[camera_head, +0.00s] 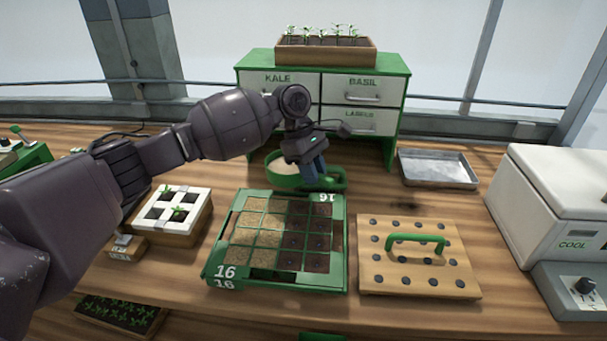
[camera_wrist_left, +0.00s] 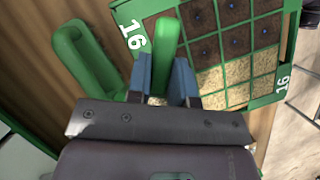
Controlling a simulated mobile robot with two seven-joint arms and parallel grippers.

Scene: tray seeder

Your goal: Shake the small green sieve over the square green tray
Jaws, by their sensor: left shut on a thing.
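The small green sieve (camera_head: 284,180), with pale tan material inside, shows in the head view just beyond the far edge of the square green tray (camera_head: 213,273). My left gripper (camera_head: 314,172) is shut on the sieve's green handle, right of the bowl. In the left wrist view the handle (camera_wrist_left: 165,45) stands between the blue fingers of the left gripper (camera_wrist_left: 165,68), and my gripper body hides much below it. The tray (camera_wrist_left: 190,87) has tan-covered cells in its left part and dark, bare cells in its right part in the head view. My right gripper is not in view.
A wooden dibber board (camera_head: 375,275) with a green handle lies right of the tray. A white seedling block (camera_head: 197,196) stands left. A drawer cabinet (camera_head: 320,97) stands behind the sieve. A metal pan (camera_head: 437,168) and a white cooler (camera_head: 540,200) are at right.

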